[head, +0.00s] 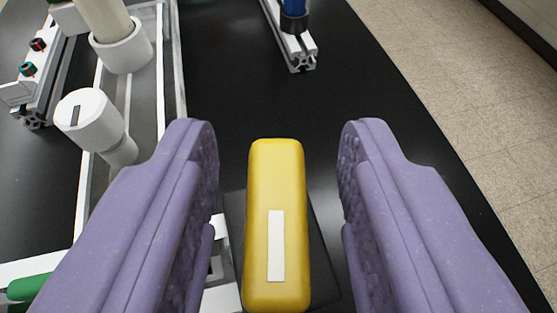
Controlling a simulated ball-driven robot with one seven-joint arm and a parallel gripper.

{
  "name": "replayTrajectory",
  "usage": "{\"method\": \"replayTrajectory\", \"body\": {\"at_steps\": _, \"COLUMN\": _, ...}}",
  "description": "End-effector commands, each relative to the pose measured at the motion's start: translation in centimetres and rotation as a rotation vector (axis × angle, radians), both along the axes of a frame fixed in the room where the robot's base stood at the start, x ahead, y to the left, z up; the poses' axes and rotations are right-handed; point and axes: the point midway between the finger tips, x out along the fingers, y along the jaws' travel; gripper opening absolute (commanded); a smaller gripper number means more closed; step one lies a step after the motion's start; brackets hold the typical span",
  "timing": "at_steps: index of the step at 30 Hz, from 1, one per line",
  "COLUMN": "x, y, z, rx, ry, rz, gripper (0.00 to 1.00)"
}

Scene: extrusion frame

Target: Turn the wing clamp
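The wing clamp shows as a yellow rounded bar (276,200) with a white stripe along its top. It points away from me, over a dark block at the lower middle of the view. My gripper (278,135) is open, with one purple padded finger on each side of the yellow bar. Clear gaps show between the bar and both fingers, so neither touches it. The bar's near end is close to the lower picture edge. I cannot tell how far down its sides the fingers reach.
A white knob (90,115) with a dark mark stands at the left by a metal frame (174,60). A white-collared post (122,48) is behind it. A rail (290,42) with a blue part lies at the top. Black table around the bar's far end is clear.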

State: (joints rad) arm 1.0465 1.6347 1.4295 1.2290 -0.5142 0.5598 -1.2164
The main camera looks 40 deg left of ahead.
Motion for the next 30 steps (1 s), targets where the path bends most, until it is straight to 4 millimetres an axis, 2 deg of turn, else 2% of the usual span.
{"method": "replayTrajectory", "body": {"at_steps": 1, "x": -0.01, "y": 0.0, "z": 0.0, "rx": 0.0, "ry": 0.0, "rz": 0.0, "gripper": 0.31}}
{"method": "replayTrajectory", "body": {"at_steps": 5, "x": -0.01, "y": 0.0, "z": 0.01, "rx": 0.0, "ry": 0.0, "rz": 0.0, "gripper": 0.01}}
{"method": "replayTrajectory", "body": {"at_steps": 6, "x": -0.02, "y": 0.0, "z": 0.02, "rx": 0.0, "ry": 0.0, "rz": 0.0, "gripper": 0.0}}
{"method": "replayTrajectory", "body": {"at_steps": 17, "x": -0.08, "y": 0.06, "z": 0.01, "rx": -0.004, "ry": 0.0, "rz": -0.052, "gripper": 0.0}}
{"method": "replayTrajectory", "body": {"at_steps": 30, "x": -0.1, "y": 0.18, "z": 0.23, "rx": -0.009, "ry": -0.001, "rz": -0.383, "gripper": 0.0}}
